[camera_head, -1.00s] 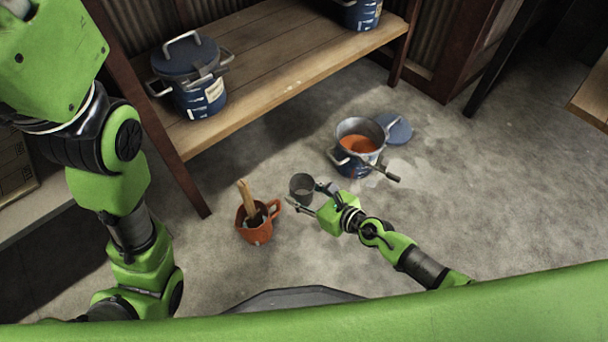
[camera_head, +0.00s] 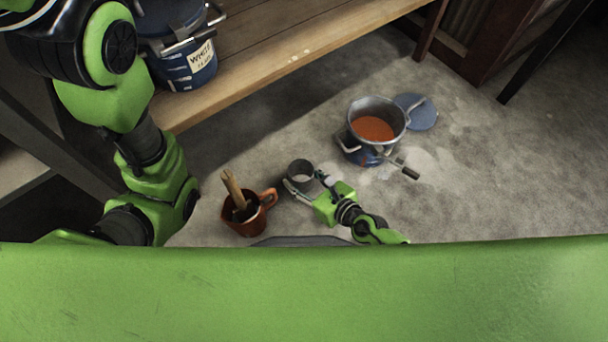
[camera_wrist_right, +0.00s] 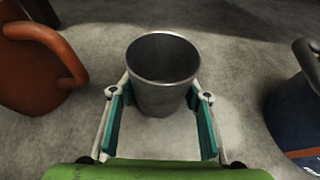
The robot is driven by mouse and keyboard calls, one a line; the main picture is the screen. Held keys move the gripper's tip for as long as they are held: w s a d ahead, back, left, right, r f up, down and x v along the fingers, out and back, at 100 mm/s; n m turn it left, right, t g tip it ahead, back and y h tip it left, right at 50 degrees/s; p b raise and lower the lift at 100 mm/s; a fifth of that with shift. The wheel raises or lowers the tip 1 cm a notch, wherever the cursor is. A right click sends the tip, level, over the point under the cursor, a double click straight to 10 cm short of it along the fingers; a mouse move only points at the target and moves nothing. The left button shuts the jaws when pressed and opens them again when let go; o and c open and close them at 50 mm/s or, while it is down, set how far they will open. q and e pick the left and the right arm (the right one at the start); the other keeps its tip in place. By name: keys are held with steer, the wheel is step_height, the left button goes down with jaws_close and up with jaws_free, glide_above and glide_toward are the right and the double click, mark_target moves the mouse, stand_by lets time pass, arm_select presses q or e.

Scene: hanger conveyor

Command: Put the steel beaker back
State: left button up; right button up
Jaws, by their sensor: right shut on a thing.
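The steel beaker (camera_head: 300,173) is a grey metal cup, upright with its open top showing, and it also shows in the right wrist view (camera_wrist_right: 162,85). My right gripper (camera_head: 306,184) has its two fingers on either side of the beaker, and in the right wrist view the teal pads (camera_wrist_right: 161,112) are against its sides. The gripper is shut on the beaker. Whether the beaker's base touches the floor is not clear. My left arm comes in along the left, but its gripper is not in the head view.
An orange mug (camera_head: 248,216) with wooden-handled tools stands left of the beaker. An open blue pot (camera_head: 371,137) of orange liquid, with a handle sticking out, stands to the right; its blue lid (camera_head: 420,112) lies behind. A wooden shelf (camera_head: 290,62) holds a blue pot (camera_head: 183,52).

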steer(key=shift+r, duration=0.1)
steer(key=o, duration=1.3)
steer(key=shift+f, duration=0.2)
steer(key=shift+c, duration=0.2)
steer(key=shift+r, duration=0.1)
